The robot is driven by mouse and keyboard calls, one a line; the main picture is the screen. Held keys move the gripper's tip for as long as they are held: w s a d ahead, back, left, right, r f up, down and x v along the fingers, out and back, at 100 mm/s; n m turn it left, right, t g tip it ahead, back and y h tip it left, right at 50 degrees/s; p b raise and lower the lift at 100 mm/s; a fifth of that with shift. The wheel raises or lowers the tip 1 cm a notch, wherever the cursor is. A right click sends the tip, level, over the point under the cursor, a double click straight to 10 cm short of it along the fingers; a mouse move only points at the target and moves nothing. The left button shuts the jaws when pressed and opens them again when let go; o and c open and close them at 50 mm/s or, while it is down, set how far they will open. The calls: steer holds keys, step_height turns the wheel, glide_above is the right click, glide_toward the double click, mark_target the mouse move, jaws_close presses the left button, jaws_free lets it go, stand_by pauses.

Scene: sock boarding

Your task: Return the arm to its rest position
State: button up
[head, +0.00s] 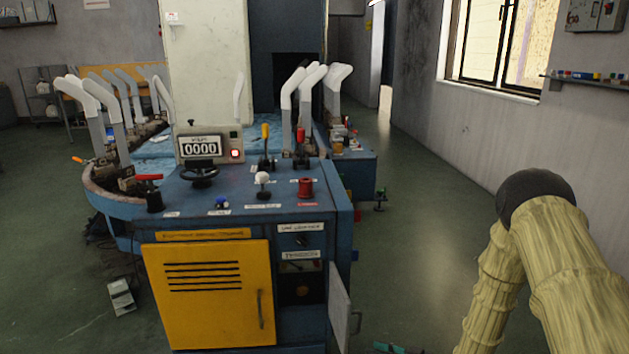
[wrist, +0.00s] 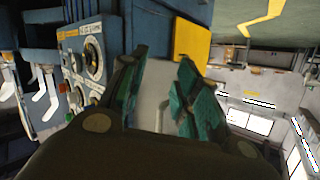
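My arm (head: 570,265), in a pale yellow sleeve with a dark joint, is bent at the right of the head view. My gripper (wrist: 163,65) shows in the wrist view with its two teal-padded fingers apart. A pale grey surface shows between the fingers, and I see no object clearly held. In the head view only a bit of teal, likely a fingertip, shows at the bottom edge, right of the machine's cabinet; the rest of the gripper is out of frame.
The blue sock-boarding machine (head: 240,215) stands in front, with a yellow door (head: 210,315), levers and a 0000 display (head: 201,149). A narrow grey door (head: 340,310) stands open at its right side. White sock forms (head: 290,90) ring it. Green floor (head: 430,230) is free to the right.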

steer(key=s+f+m+h, duration=0.4)
steer(key=s+f+h, duration=0.1)
steer(key=s+f, duration=0.3)
steer(key=s+d+f+m+g+h, duration=0.2)
steer(key=s+g, duration=0.1)
steer(key=s, duration=0.8)
steer(key=s+d+f+m+g+h, duration=0.1)
steer(key=s+g+h, duration=0.2)
steer(key=s, duration=0.7)
steer(key=s+d+f+m+g+h, duration=0.2)
steer(key=s+g, duration=0.1)
steer(key=s, duration=0.8)
step_height(320, 180, up, 25)
steer(key=p, duration=2.5)
steer(key=shift+w+a+p, duration=0.15)
steer(key=shift+w+p, duration=0.05)
steer(key=shift+p, duration=0.15)
